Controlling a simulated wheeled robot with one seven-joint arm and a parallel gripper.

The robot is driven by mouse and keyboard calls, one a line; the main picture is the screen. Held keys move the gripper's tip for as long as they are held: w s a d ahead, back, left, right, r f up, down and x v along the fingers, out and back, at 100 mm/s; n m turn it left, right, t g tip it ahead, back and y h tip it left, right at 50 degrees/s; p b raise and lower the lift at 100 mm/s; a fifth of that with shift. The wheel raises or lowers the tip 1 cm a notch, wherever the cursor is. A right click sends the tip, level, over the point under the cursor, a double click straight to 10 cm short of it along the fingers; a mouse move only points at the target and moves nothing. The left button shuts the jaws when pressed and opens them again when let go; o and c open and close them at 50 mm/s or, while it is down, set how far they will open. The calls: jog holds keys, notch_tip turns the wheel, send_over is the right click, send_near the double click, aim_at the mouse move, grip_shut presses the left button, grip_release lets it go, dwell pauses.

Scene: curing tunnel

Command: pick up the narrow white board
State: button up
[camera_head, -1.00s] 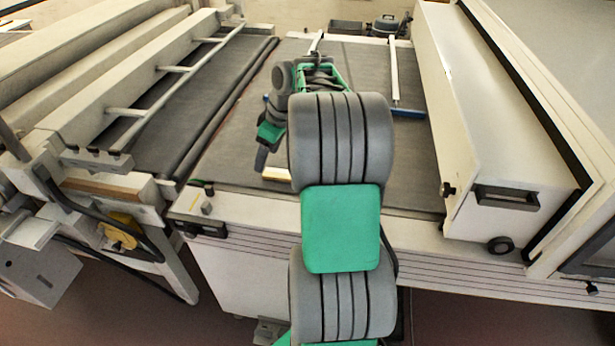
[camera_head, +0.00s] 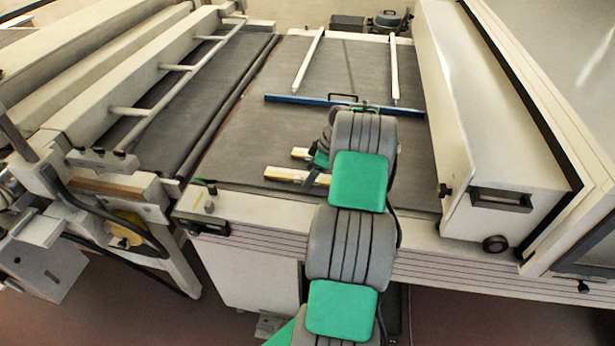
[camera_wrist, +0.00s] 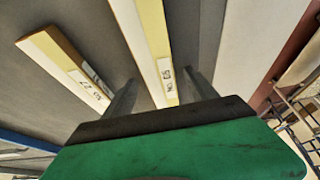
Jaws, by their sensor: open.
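Two pale, yellowish-white boards lie on the dark belt, a far one (camera_head: 301,153) and a near one (camera_head: 288,174), partly hidden behind my arm. In the wrist view, the near board (camera_wrist: 143,38) runs up the middle and the far one (camera_wrist: 62,62) lies at the left. Both have a yellowish side and a small printed label. Which is the narrow one is hard to tell. My gripper (camera_wrist: 160,80) is open, with one finger on each side of the near board's end and gaps showing. In the head view my gripper (camera_head: 314,172) is low by the boards, mostly hidden by my arm.
A blue bar (camera_head: 300,100) on two white rods crosses the belt (camera_head: 240,130) behind the boards. A long white housing (camera_head: 490,130) stands at the right and a railed machine (camera_head: 110,110) at the left. The belt left of the boards is clear.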

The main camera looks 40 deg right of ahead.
grip_shut()
dwell(0.6)
